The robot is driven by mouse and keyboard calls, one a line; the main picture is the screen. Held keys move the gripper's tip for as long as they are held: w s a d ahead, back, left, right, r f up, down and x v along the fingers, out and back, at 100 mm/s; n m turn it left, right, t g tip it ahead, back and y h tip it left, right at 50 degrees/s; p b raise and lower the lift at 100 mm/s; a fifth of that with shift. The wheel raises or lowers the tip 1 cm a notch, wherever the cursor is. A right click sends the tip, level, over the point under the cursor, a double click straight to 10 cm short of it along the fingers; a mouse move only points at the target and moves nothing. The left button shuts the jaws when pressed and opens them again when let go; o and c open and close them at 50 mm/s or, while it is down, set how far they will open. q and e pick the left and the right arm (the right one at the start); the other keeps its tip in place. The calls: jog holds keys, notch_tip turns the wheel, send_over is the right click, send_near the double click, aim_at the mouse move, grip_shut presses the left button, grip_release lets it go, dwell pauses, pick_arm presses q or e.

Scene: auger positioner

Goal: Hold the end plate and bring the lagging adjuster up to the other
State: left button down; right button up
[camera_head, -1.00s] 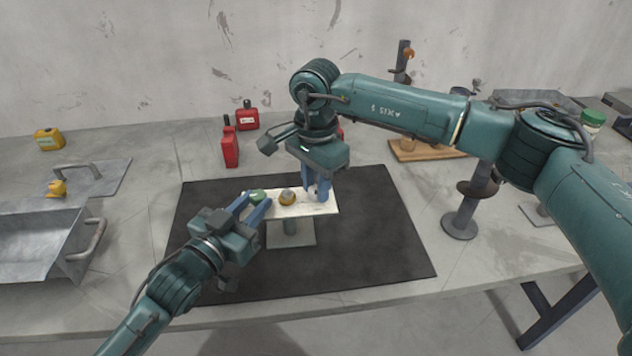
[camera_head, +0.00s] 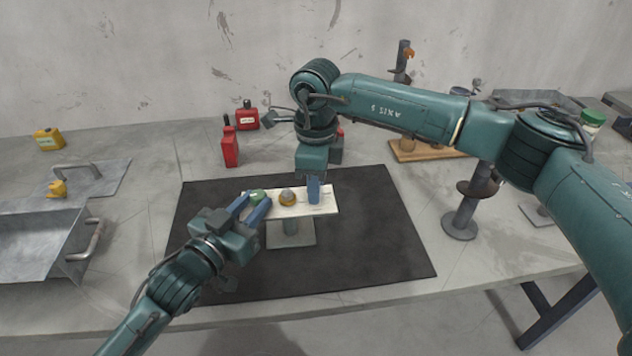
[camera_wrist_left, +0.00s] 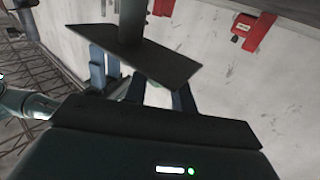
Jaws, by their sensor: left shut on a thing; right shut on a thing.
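A pale rectangular plate (camera_head: 272,212), which I take as the end plate, is raised on a short post (camera_head: 290,228) over a grey base. My left gripper (camera_head: 254,205) is shut at its left end, apparently across the plate. In the left wrist view the plate's dark underside (camera_wrist_left: 140,60) shows with the post. A green knob (camera_head: 257,195) sits near the left fingers, and a round yellow-grey knob (camera_head: 287,198) sits mid-plate. My right gripper (camera_head: 313,190) points down at the right end, shut on a part its fingers hide, apparently the adjuster there.
A black mat (camera_head: 380,240) lies under the stand, with free room to its right. Red bottles (camera_head: 230,148) stand behind. A metal tray (camera_head: 40,240) is at the left. A dark post stand (camera_head: 462,222) is at the right, under my right arm.

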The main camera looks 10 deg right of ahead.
jog(key=shift+m, duration=1.6)
jog(key=o, duration=1)
notch_tip(320, 180, up, 12)
